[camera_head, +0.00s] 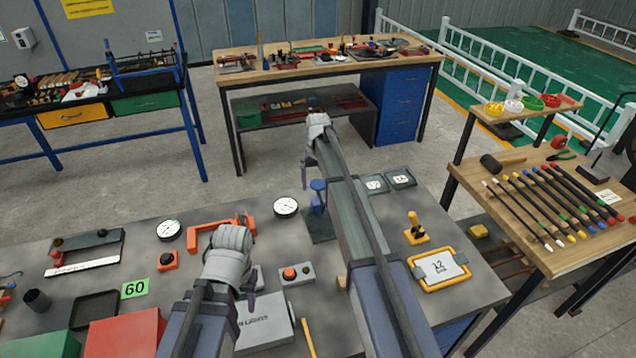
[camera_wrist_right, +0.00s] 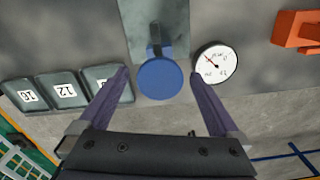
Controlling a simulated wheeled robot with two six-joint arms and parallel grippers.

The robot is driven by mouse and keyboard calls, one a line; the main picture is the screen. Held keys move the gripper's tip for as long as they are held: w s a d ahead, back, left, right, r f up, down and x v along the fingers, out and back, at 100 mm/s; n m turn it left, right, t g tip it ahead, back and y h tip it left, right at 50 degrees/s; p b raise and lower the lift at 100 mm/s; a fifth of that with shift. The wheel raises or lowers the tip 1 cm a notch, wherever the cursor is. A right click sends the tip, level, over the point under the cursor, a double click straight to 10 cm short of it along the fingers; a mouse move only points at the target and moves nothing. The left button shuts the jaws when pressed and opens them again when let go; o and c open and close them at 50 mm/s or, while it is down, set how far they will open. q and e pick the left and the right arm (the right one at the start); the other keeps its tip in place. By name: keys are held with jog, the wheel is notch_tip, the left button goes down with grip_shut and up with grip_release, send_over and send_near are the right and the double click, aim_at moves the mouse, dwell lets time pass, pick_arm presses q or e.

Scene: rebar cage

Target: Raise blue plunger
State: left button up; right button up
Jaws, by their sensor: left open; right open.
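The blue plunger (camera_head: 318,186) has a round blue cap on a short stem and stands on a dark plate on the grey workbench. In the right wrist view its cap (camera_wrist_right: 160,80) is seen from above, between the fingertips in the picture. My right gripper (camera_wrist_right: 159,76) is open, with one finger on each side of the cap and no visible contact. The exact height gap is unclear. In the head view my right arm partly covers the area beside the plunger. My left gripper (camera_head: 249,305) is open and empty over the near part of the bench.
A white dial gauge (camera_wrist_right: 216,62) lies close beside the plunger. An orange clamp-like bracket (camera_head: 222,228), button boxes (camera_head: 297,274) and a yellow-handled device (camera_head: 416,230) also stand on the bench. Numbered tiles (camera_head: 401,178) lie to the plunger's right.

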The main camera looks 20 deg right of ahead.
notch_tip(320, 180, up, 7)
jog(key=p, duration=0.7)
jog(key=shift+r, duration=0.2)
pick_arm(q)
notch_tip(320, 180, up, 7)
jog(key=shift+r, duration=0.15)
pick_arm(e)
jog(key=shift+s+a+f, duration=0.15)
jog(key=shift+s, duration=0.05)
pick_arm(q)
notch_tip(320, 180, down, 9)
jog(key=b, duration=0.9)
pick_arm(e)
jog(key=s+a+f+n, duration=0.2)
jog(key=s+a, duration=0.3)
jog(key=s, duration=0.7)
jog(key=s+a+f+n, duration=0.2)
jog(key=s+a+f, duration=0.2)
jog(key=s, duration=0.8)
jog(key=s+a+f+n+h, duration=0.1)
jog(key=s+a+f+n, duration=0.1)
jog(key=s+a, duration=0.5)
jog(key=s+f, duration=0.1)
jog(key=s, duration=0.4)
jog(key=shift+s+a, duration=0.25)
jog(key=shift+a, duration=0.05)
